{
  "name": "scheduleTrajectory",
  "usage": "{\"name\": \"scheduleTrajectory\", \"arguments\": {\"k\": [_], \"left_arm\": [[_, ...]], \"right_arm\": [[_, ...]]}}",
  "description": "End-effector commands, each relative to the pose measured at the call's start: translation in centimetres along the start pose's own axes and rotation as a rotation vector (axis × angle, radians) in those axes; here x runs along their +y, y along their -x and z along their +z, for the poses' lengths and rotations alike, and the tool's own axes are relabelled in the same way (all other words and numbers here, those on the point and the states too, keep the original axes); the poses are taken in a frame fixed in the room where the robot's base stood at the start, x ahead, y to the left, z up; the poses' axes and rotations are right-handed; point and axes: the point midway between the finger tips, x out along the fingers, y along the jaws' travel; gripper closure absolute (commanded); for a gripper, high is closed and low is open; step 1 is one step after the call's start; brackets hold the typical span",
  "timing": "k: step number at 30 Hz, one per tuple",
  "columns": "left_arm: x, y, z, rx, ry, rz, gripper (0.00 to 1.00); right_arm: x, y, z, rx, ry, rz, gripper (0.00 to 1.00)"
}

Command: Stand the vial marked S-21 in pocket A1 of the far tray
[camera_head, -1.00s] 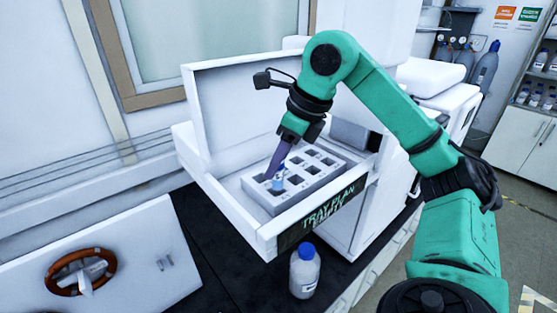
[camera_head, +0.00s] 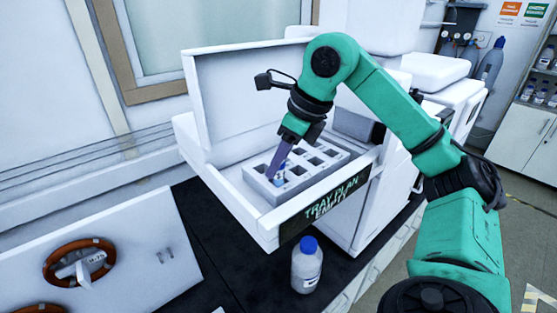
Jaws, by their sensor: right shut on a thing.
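My right gripper (camera_head: 278,168) reaches down into the open white drawer and is shut on a small vial with blue on it (camera_head: 280,181). The vial is at the near left part of the grey tray (camera_head: 262,190), low at a pocket. The gripper partly hides it, and its marking cannot be read. I cannot tell whether it rests on the pocket floor. Several other pockets of the tray look empty; their letters are too small to read. My left gripper is not in view.
The drawer's raised white panel (camera_head: 240,105) stands behind the tray. A sign (camera_head: 325,207) with "TRAY PLAN" is on its front. A blue-capped bottle (camera_head: 307,267) stands on the black bench before it. A white board (camera_head: 140,255) with an orange-brown ring (camera_head: 60,257) lies left.

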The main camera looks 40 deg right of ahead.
Motion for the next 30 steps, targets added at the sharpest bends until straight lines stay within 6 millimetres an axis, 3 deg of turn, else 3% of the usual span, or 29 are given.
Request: {"name": "scheduleTrajectory", "arguments": {"k": [25,26,27,28,30], "left_arm": [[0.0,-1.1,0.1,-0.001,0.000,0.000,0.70],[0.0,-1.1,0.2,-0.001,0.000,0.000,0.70],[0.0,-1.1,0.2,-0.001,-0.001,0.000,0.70],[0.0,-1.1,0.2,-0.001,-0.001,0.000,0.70],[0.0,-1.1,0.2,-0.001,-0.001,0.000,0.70]], "right_arm": [[0.0,-1.2,-0.5,-0.001,0.000,0.000,1.00],[0.0,-1.2,-0.5,-0.001,0.000,0.000,0.60],[0.0,-1.2,-0.5,-0.001,0.000,0.000,0.44],[0.0,-1.2,-0.5,-0.001,0.000,0.000,0.33],[0.0,-1.2,-0.5,-0.001,0.000,0.000,0.32]]}}
